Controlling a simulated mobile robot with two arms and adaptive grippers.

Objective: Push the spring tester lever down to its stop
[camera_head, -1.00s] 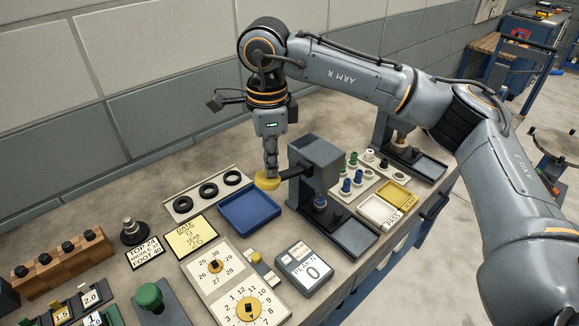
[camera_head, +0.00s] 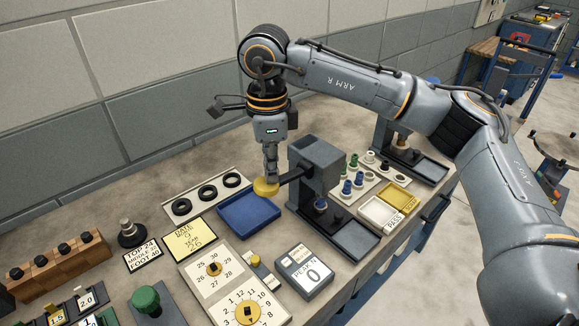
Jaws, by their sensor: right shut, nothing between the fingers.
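The spring tester (camera_head: 318,172) is a dark grey block on a base in the middle of the bench. Its lever (camera_head: 290,177) is a dark arm reaching left from the block, with a round yellow knob (camera_head: 266,188) at its end. The lever slopes slightly down toward the knob. My right gripper (camera_head: 271,178) points down, shut and empty, with its fingertips at the top of the knob; they appear to touch it. A small blue spring piece (camera_head: 320,204) stands under the tester's head. The display (camera_head: 305,270) reads PEAK N 0. My left gripper is out of view.
A blue tray (camera_head: 252,212) lies below and left of the knob. A rack of black rings (camera_head: 206,192) is left of it. Green, blue and white pieces stand on a holder (camera_head: 358,180) at right, near white (camera_head: 378,214) and yellow (camera_head: 397,197) trays. A second tester stands behind.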

